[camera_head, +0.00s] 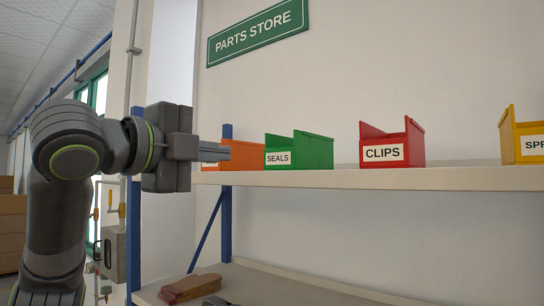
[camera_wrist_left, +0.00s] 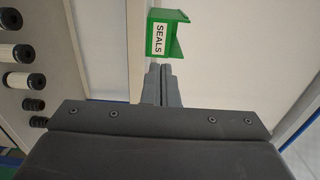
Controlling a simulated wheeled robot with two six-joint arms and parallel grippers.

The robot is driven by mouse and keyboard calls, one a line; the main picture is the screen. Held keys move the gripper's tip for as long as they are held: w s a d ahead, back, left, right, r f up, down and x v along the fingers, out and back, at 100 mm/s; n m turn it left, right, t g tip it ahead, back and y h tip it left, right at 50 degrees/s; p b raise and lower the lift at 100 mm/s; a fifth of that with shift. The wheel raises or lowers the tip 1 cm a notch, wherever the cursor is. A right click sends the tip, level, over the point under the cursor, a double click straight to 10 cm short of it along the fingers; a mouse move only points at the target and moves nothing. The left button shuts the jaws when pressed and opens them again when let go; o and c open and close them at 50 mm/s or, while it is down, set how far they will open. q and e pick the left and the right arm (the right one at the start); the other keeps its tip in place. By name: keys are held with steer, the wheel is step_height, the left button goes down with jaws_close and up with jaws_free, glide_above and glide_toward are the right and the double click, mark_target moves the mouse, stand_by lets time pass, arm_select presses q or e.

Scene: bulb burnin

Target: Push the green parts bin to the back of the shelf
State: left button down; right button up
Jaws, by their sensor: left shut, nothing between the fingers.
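The green parts bin (camera_head: 299,151), labelled SEALS, stands on the upper shelf (camera_head: 360,178) between an orange bin and a red one. My left gripper (camera_head: 228,151) is shut and empty, pointing right. In the head view it overlaps the orange bin, a little left of the green bin. In the left wrist view the shut fingertips (camera_wrist_left: 160,68) point at the labelled front of the green bin (camera_wrist_left: 172,38), just short of it; whether they touch cannot be told. My right gripper is not in view.
An orange bin (camera_head: 240,163) is partly hidden behind my left gripper. A red CLIPS bin (camera_head: 390,146) and a yellow bin (camera_head: 524,137) stand farther right. A blue upright (camera_head: 226,210) supports the shelf. A reddish-brown object (camera_head: 190,288) lies on the lower shelf.

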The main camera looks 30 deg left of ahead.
arm_select(q)
steer(key=w+p, duration=0.2)
steer(key=p, duration=0.2)
glide_toward(276, 159)
steer(key=w, duration=0.4)
steer(key=shift+d+r, duration=0.15)
steer(key=shift+r, duration=0.05)
steer(key=shift+w+p, duration=0.8)
steer(key=shift+w, duration=0.35)
steer(key=shift+w+f, duration=0.15)
steer(key=shift+w, duration=0.15)
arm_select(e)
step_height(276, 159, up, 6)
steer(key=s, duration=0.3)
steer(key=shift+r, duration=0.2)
